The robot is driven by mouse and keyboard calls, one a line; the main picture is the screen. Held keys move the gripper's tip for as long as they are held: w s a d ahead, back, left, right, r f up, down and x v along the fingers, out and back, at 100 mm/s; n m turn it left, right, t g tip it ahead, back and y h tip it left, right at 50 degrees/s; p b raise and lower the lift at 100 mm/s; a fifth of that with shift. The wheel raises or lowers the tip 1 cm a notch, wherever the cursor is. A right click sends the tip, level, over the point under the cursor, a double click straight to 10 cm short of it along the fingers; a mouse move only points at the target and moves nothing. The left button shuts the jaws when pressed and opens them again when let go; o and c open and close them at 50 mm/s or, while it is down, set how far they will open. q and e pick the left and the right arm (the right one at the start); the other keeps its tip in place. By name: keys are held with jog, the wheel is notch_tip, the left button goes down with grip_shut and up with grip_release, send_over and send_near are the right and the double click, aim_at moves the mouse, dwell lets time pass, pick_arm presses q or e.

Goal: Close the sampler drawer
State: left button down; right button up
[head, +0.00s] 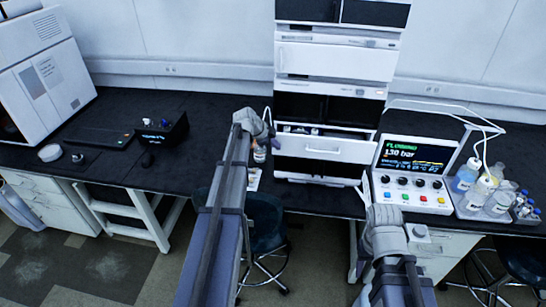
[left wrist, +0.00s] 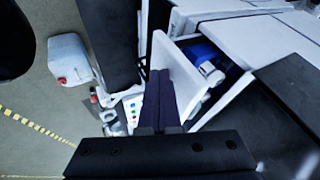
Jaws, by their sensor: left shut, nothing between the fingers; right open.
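The sampler drawer (head: 325,147) sits in the chromatography stack at the centre of the bench and stands partly pulled out. Its white front panel (left wrist: 188,75) shows in the left wrist view, with blue and white contents behind it. My left gripper (head: 271,138) is shut and empty, at the left end of the drawer front. In the left wrist view its dark fingers (left wrist: 158,78) overlap the outer face of the panel; I cannot tell whether they touch it. My right gripper (head: 363,190) is open, in front of the pump controller, right of and below the drawer.
The pump controller (head: 412,170), with screen and coloured buttons, stands right of the stack. A tray of bottles (head: 490,200) is at its right, with tubing above. A small bottle (head: 260,153) stands left of the stack. A stool (head: 264,225) is under the bench.

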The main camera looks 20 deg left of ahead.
pick_arm(q)
jog(key=w, duration=0.2)
jog(key=w+a, duration=0.1)
jog(key=w, duration=0.3)
jog(key=shift+w+a, duration=0.15)
jog(key=shift+a, duration=0.25)
jog(key=shift+w+a+r, duration=0.1)
jog(key=shift+w, duration=0.25)
pick_arm(e)
jog(key=shift+s, duration=0.1)
